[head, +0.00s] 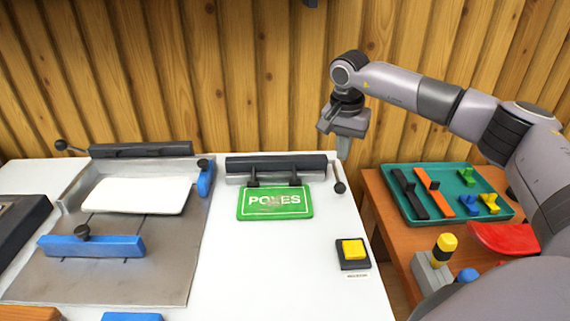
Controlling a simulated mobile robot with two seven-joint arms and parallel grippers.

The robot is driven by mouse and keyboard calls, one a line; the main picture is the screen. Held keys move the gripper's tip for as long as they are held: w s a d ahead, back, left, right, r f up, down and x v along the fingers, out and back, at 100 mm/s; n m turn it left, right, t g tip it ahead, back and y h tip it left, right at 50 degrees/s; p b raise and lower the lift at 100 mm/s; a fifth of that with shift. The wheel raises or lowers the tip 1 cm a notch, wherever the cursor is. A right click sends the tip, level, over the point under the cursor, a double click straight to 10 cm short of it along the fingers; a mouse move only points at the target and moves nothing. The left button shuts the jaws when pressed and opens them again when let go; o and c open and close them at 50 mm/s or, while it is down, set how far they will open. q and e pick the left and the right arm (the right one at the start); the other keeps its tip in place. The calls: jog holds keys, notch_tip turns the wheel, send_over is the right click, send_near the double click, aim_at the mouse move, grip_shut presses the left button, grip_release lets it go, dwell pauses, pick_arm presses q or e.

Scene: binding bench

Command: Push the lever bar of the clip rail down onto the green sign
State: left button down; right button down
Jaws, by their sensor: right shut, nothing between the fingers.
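The clip rail (236,180) is a grey metal strip with a dark lever bar (276,163) along its back. Two dark clips reach from it onto the top edge of the green sign (275,204), which lies flat on the white bench with white lettering. A short handle with a dark ball knob (339,187) stands at the rail's right end. My right gripper (343,151) points down near that end, shut and empty; whether it touches the handle is unclear. My left gripper is out of view.
A metal plate (130,265) with a white sheet (137,195) and blue blocks fills the left. A yellow button (352,249) sits front right on the white bench (270,285). A green tray (462,208) of coloured parts is on the brown table (398,244). Plank wall behind.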

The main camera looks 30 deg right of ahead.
notch_tip(320, 180, up, 8)
jog(key=p, duration=0.7)
jog(key=shift+r, duration=0.15)
dwell(0.6)
